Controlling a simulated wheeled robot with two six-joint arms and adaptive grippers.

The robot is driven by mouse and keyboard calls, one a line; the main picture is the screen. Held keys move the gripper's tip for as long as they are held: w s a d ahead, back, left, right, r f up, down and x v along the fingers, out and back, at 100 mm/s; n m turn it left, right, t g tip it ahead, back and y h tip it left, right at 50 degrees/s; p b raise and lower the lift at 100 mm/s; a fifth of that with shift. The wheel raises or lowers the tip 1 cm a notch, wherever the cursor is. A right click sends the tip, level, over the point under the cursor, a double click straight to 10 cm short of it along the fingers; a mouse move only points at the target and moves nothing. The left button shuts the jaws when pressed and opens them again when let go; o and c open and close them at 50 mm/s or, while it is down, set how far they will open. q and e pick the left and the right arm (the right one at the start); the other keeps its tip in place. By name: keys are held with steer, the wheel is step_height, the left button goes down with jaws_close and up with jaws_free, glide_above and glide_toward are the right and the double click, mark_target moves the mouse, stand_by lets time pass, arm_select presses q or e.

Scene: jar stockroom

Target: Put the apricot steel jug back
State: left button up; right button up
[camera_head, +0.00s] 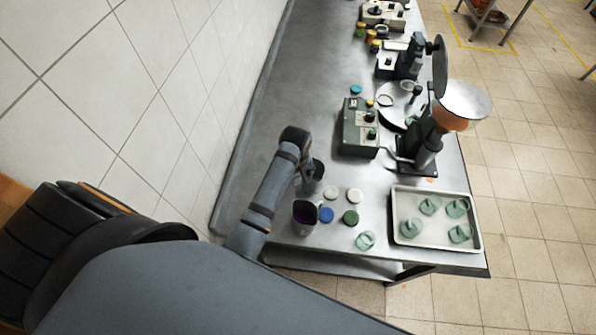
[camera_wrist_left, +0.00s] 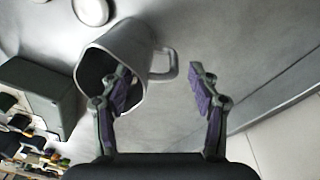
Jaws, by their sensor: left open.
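My left gripper (camera_head: 307,182) reaches down over the near left part of the steel table. In the left wrist view (camera_wrist_left: 161,85) it is open, and nothing is clamped in it. A grey steel jug (camera_wrist_left: 128,52) is close by there, its dark mouth towards the lower left and its handle to the right. The handle shows between the fingers; the left finger overlaps the mouth. The jug seems to be the dark shape (camera_head: 318,169) beside the gripper in the head view. No apricot colour shows on it.
White, blue and green lids (camera_head: 350,217) lie right of the jugs. A tray (camera_head: 437,248) with several greenish glass pieces is at the near right. A grey control box (camera_head: 360,130) and a machine with an orange part (camera_head: 447,119) stand farther back. The tiled wall is left.

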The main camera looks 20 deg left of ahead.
arm_select(q)
steer(key=r, duration=0.5)
steer(key=shift+s+r+b, duration=0.3)
steer(key=shift+s+r, duration=0.1)
